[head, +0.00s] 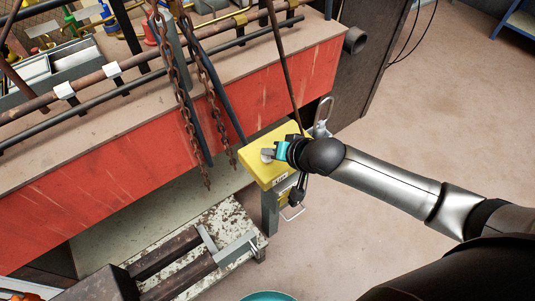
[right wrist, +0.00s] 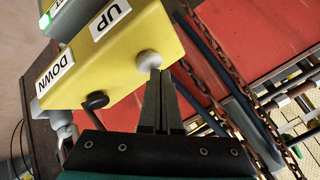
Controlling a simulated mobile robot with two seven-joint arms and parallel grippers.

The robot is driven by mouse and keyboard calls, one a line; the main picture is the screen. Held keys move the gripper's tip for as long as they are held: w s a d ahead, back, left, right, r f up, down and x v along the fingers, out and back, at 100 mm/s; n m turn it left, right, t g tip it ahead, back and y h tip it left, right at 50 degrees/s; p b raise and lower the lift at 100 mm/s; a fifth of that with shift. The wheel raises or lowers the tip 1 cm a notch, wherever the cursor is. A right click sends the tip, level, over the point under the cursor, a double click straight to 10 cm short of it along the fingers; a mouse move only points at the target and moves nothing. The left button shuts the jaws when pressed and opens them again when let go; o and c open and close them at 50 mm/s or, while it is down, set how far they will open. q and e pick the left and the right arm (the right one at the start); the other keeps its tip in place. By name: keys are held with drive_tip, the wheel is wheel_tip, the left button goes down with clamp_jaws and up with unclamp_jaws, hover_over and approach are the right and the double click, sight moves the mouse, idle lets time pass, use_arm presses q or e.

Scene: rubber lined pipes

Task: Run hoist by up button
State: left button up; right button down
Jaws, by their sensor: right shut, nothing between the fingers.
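The yellow hoist control box (head: 265,173) hangs in front of the red beam in the head view. In the right wrist view the box (right wrist: 110,55) shows a label reading UP (right wrist: 110,18) beside a pale round button (right wrist: 148,60). A label reading DOWN (right wrist: 56,74) is beside a black button (right wrist: 96,101). My right gripper (right wrist: 157,72) is shut and empty, its fingertips at the pale UP button, touching it or very close. In the head view the right gripper (head: 268,154) is over the box's top face. My left gripper is not in view.
Rusty chains (head: 186,110) hang just left of the box, in front of the red beam (head: 100,145). A worn metal stand (head: 215,225) is below left. A grey box with a green light (right wrist: 68,15) adjoins the yellow one. The floor (head: 440,120) at right is clear.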

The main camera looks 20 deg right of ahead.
sight(269, 159)
drive_tip(key=shift+f, duration=0.4)
drive_tip(key=shift+r, duration=0.1)
idle(0.4)
drive_tip(key=shift+r+p, duration=0.9)
drive_tip(key=shift+p, duration=0.25)
wheel_tip(269, 159, up, 5)
drive_tip(key=p, duration=0.6)
idle(2.1)
